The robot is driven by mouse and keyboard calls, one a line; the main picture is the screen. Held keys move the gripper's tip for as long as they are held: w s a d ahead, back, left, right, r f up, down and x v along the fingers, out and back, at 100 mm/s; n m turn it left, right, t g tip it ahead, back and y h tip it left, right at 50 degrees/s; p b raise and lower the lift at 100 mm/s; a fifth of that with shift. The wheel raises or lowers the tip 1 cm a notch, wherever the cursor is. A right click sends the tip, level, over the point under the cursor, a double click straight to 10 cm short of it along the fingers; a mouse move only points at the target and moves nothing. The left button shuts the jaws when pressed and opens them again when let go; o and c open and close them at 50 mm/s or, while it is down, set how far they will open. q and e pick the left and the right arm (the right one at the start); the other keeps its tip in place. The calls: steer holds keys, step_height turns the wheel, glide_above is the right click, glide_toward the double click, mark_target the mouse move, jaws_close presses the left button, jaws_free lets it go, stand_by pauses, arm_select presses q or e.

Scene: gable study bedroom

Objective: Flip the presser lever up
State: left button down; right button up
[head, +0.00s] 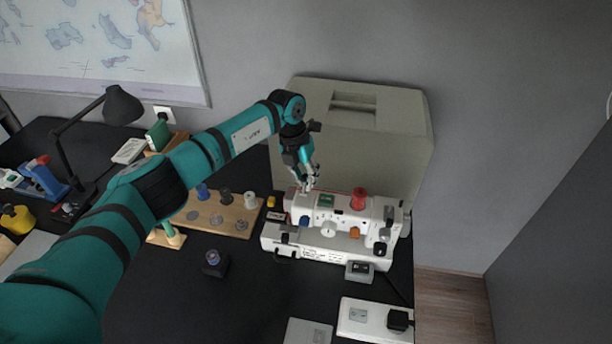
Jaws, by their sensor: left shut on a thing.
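A white sewing machine (341,214) stands on the black desk, with a red spool (358,198) on its top. My left gripper (308,184) is at the top left end of the machine, at its head. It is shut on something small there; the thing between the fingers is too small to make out. The presser lever cannot be told apart at this size and is probably hidden behind the machine's head or the gripper. My right gripper is not in view.
A large beige case (354,133) stands close behind the machine. A wooden board (217,214) with several spools lies to its left. A white power strip (375,321) lies in front, and a black lamp (121,106) stands at far left. The front middle desk is mostly clear.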

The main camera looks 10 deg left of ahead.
arm_select(q)
steer(key=shift+s+a+r+t+p, duration=0.1)
steer(key=shift+s+r+t+p, duration=0.05)
steer(key=shift+r+t+p, duration=0.4)
steer(key=shift+s+f+t, duration=0.1)
steer(key=shift+t, duration=0.35)
steer(key=shift+s+t+b, duration=0.15)
steer(key=shift+t+b, duration=0.2)
steer(key=shift+t, duration=0.05)
steer(key=s+t+b, duration=0.1)
steer(key=t+b, duration=0.1)
steer(key=b, duration=0.3)
steer(key=t+b, duration=0.2)
steer(key=b, duration=0.4)
steer(key=s+m+t+b, duration=0.1)
steer(key=t+b, duration=0.1)
steer(key=b, duration=0.4)
steer(key=shift+s+f+t, duration=0.25)
steer(key=shift+s+t, duration=0.05)
steer(key=shift+t, duration=0.1)
steer(key=shift+s+r+t+b, duration=0.1)
steer(key=shift+r+t+b, duration=0.25)
steer(key=shift+b, duration=0.4)
steer(key=shift+f, duration=0.1)
steer(key=c, duration=1.2)
jaws_free()
steer(key=shift+s, duration=0.2)
steer(key=shift+w+f, duration=0.1)
